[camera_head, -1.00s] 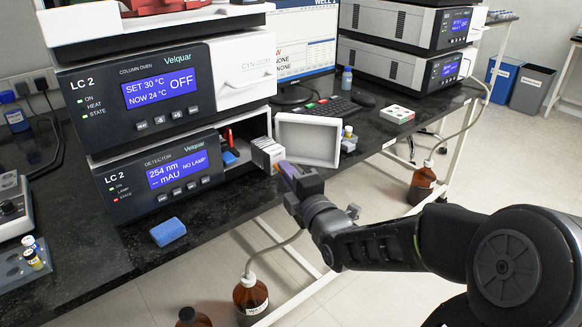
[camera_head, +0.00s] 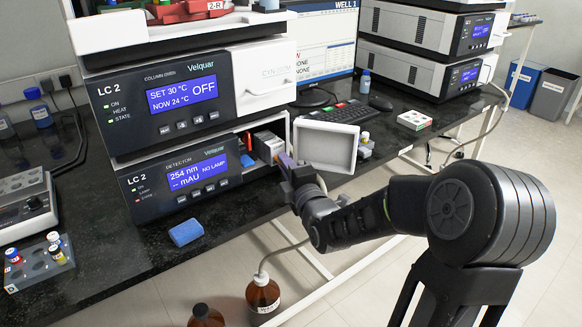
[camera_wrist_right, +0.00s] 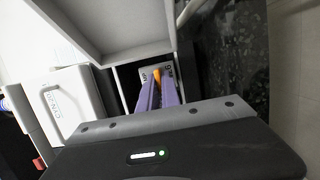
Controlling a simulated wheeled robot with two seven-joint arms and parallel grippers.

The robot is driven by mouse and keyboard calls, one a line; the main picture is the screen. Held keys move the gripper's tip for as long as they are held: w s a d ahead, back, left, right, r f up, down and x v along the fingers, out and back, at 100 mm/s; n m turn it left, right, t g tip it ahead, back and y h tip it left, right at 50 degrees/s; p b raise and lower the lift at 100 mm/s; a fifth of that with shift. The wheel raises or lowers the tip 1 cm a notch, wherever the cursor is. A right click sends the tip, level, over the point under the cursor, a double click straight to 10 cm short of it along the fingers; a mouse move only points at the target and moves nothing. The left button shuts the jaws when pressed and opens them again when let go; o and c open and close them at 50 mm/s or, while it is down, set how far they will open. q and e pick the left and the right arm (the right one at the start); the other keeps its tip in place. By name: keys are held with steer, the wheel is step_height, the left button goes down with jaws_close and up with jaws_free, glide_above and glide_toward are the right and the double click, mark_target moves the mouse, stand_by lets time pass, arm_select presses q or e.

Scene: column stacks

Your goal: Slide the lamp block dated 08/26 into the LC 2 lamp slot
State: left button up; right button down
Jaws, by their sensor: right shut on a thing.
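The lamp block (camera_head: 268,147) is a grey block with an orange grip, partly inside the open lamp slot at the right end of the LC 2 detector (camera_head: 180,178). Its date cannot be read. My right gripper (camera_head: 286,162) is shut on it from the front right. In the right wrist view the purple fingers (camera_wrist_right: 158,95) pinch the orange grip (camera_wrist_right: 157,76), with the grey block face (camera_wrist_right: 168,72) behind it in the dark opening. How deep the block sits is hidden. The detector display (camera_head: 198,169) reads NO LAMP. My left gripper is not in view.
The white slot door (camera_head: 326,146) stands open right of the slot. Above is the LC 2 column oven (camera_head: 180,92). A blue sponge (camera_head: 186,232) and a vial rack (camera_head: 40,264) lie on the bench. A brown bottle (camera_head: 263,296) stands below the bench edge.

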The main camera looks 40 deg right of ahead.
mark_target(275, 158)
steer(key=shift+w+p, duration=0.45)
steer(key=shift+w, duration=2.05)
steer(key=shift+f+b, duration=0.1)
steer(key=shift+b, duration=0.4)
steer(key=c, duration=1.5)
jaws_free()
steer(key=shift+s+f, duration=0.1)
steer(key=shift+s, duration=0.05)
steer(key=v, duration=0.7)
steer(key=shift+s+a, duration=0.1)
steer(key=shift+s, duration=0.25)
